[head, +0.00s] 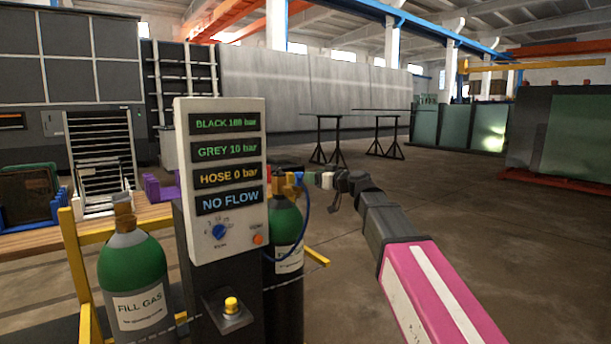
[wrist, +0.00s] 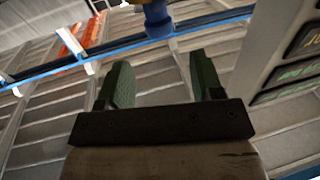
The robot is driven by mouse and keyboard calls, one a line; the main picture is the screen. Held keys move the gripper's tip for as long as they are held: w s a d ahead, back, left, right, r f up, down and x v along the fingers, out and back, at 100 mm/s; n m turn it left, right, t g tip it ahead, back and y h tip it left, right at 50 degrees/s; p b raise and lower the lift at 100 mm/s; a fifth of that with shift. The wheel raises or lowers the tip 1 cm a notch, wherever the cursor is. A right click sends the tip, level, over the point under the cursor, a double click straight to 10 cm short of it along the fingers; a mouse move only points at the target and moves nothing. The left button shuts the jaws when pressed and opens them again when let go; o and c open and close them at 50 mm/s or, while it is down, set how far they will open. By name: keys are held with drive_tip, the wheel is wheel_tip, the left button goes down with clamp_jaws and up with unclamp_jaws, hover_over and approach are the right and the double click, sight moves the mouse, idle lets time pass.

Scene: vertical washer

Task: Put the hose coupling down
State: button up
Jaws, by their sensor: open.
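The blue hose coupling (head: 299,179) sits against the brass valve at the top of the right-hand green cylinder (head: 287,222). A blue hose (head: 306,222) hangs from it in a curve. In the wrist view the coupling (wrist: 158,25) shows at the top, in front of my fingertips, with brass above it. My gripper (head: 316,180) is just right of the coupling in the head view. In the wrist view its two dark green fingers (wrist: 158,68) stand apart with nothing between them.
A grey control post (head: 228,180) with a readout panel stands close left of the coupling; it reads "HOSE 0 bar" and "NO FLOW". A second green cylinder (head: 134,280), labelled "FILL GAS", stands in a yellow frame (head: 75,260).

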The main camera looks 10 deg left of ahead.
drive_tip(key=shift+v, duration=2.15)
drive_tip(key=s+d+f+m+g+h, duration=0.1)
drive_tip(key=d+f+m+h, duration=0.3)
drive_tip(key=f, duration=0.6)
drive_tip(key=s+d+f+g+h, duration=0.1)
drive_tip(key=d+f, duration=0.4)
drive_tip(key=f, duration=0.5)
drive_tip(key=s+d+f+m+g+h, duration=0.1)
drive_tip(key=s+d+f+m+h, duration=0.3)
drive_tip(key=f, duration=0.6)
drive_tip(key=s+d+f+m+g+h, duration=0.1)
drive_tip(key=s+d+f+g+h, duration=0.1)
drive_tip(key=s+d+f, duration=0.2)
drive_tip(key=s+d+f+m+g+h, duration=0.1)
drive_tip(key=s+d+f, duration=0.3)
drive_tip(key=d+f, duration=0.6)
drive_tip(key=s+d+f+m+g+h, duration=0.2)
drive_tip(key=s+d+f+h, duration=0.1)
drive_tip(key=d+f, duration=0.3)
drive_tip(key=shift+s+d+f+g+h, duration=0.4)
drive_tip(key=shift+s+f, duration=0.05)
drive_tip(key=shift+s, duration=0.4)
